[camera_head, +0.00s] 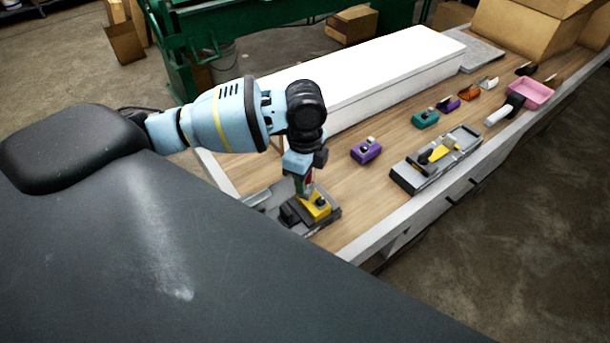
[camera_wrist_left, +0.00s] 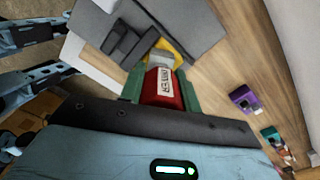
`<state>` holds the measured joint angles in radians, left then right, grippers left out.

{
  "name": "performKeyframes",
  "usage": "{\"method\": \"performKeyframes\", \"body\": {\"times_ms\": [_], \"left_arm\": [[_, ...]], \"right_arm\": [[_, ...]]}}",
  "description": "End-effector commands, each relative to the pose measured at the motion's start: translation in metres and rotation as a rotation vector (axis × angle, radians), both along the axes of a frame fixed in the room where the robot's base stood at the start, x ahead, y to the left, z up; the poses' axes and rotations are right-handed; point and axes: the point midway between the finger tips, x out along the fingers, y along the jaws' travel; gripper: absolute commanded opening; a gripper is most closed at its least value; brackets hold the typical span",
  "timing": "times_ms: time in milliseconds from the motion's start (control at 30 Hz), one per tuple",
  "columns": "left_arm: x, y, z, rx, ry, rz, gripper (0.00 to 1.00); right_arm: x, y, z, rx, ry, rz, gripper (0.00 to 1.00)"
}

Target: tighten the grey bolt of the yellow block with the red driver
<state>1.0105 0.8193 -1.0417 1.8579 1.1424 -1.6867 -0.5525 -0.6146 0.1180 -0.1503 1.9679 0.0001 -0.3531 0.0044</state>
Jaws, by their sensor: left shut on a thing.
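My left gripper (camera_head: 303,184) points down over the near end of the bench. Its green fingers are shut on the red driver (camera_wrist_left: 165,90), which has a white label. The driver's grey front end (camera_wrist_left: 159,58) points at the yellow block (camera_head: 316,207). In the left wrist view the yellow block (camera_wrist_left: 174,48) shows partly behind the driver. The block sits on a dark grey fixture (camera_head: 328,219) beside a black clamp-like part (camera_head: 290,215). I cannot make out the grey bolt or whether the driver's tip touches it. My right gripper is not in view.
A long white box (camera_head: 375,78) lies along the bench behind. A purple block (camera_head: 366,151), a teal block (camera_head: 425,118), a grey tray (camera_head: 408,178) with a yellow piece, and a pink bin (camera_head: 530,92) stand to the right. Bare wood lies between fixture and tray.

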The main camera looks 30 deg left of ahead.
Motion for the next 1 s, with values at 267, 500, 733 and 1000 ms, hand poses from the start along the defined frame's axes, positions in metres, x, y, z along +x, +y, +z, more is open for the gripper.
{"method": "performKeyframes", "body": {"times_ms": [267, 500, 733, 1000], "left_arm": [[-0.0004, -0.0002, 0.0, 0.0, 0.002, -0.154, 0.1], [-0.0004, -0.0002, -0.0001, 0.0, 0.002, -0.158, 0.1], [-0.0006, -0.0001, -0.0002, 0.0, 0.001, -0.345, 0.1], [-0.0007, -0.0001, -0.0004, 0.0, 0.002, -0.454, 0.1]], "right_arm": [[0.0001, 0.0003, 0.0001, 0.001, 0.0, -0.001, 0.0], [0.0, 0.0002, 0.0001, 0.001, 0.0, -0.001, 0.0], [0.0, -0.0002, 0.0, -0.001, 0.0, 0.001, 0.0], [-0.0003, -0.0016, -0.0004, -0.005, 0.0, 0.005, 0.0]]}}
